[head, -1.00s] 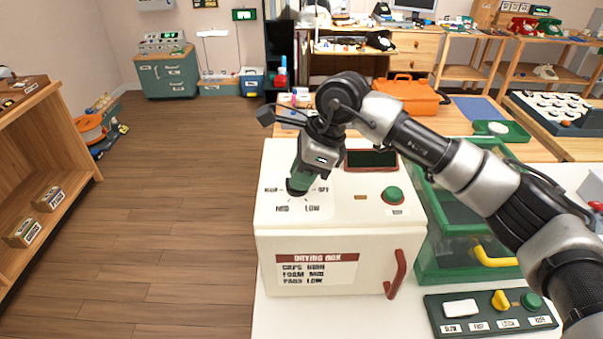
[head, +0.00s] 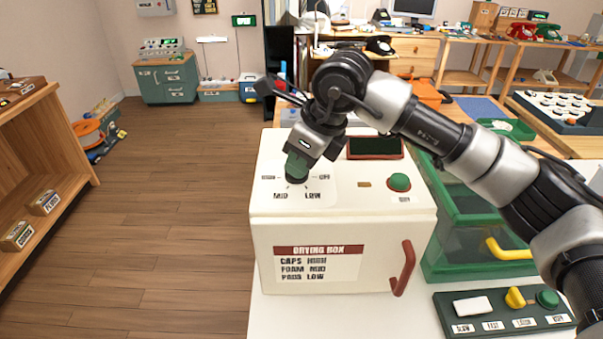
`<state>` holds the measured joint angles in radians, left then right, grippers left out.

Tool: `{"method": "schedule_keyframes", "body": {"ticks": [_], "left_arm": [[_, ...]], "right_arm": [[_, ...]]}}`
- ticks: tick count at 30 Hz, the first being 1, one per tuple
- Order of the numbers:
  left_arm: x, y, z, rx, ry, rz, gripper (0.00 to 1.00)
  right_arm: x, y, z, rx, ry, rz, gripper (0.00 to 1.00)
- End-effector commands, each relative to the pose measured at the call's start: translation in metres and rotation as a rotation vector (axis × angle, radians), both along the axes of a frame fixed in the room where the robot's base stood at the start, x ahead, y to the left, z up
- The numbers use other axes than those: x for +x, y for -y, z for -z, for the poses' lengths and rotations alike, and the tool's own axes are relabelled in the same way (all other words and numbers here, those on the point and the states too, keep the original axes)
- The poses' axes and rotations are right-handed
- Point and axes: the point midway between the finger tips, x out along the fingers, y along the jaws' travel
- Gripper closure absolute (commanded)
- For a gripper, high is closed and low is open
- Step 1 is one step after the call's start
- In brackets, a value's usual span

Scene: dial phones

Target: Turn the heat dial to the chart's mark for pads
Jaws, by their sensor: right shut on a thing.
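The white drying box (head: 340,225) stands on a white table in front of me. Its chart (head: 318,264) reads CAPS HIGH, FOAM MID, PADS LOW. The heat dial (head: 296,178) is on the box's top at the left, with HIGH, OFF, MID and LOW labels around it. My right gripper (head: 298,168) points down from above and is shut on the dial, covering most of it. Which mark the dial points to is hidden. My left gripper is not in view.
A green button (head: 400,182) and a dark display (head: 375,147) are on the box's top. A red handle (head: 403,267) is on its front. A green bin (head: 470,225) and a switch panel (head: 503,311) stand to the right. The floor at left is clear.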

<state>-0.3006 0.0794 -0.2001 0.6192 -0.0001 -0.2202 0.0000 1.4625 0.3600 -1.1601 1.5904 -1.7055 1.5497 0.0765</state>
Motion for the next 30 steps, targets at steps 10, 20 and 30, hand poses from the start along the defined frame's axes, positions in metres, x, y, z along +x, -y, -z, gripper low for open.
{"method": "schedule_keyframes", "body": {"ticks": [10, 20, 30], "left_arm": [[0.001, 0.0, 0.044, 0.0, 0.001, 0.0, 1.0], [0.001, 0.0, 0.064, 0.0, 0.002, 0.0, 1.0], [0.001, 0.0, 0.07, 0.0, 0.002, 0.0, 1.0]], "right_arm": [[-0.003, -0.002, 0.009, -0.006, -0.005, 0.307, 1.0], [-0.004, -0.003, 0.008, -0.006, -0.007, 0.506, 1.0], [-0.004, -0.004, 0.006, -0.009, -0.01, 0.578, 1.0]]}}
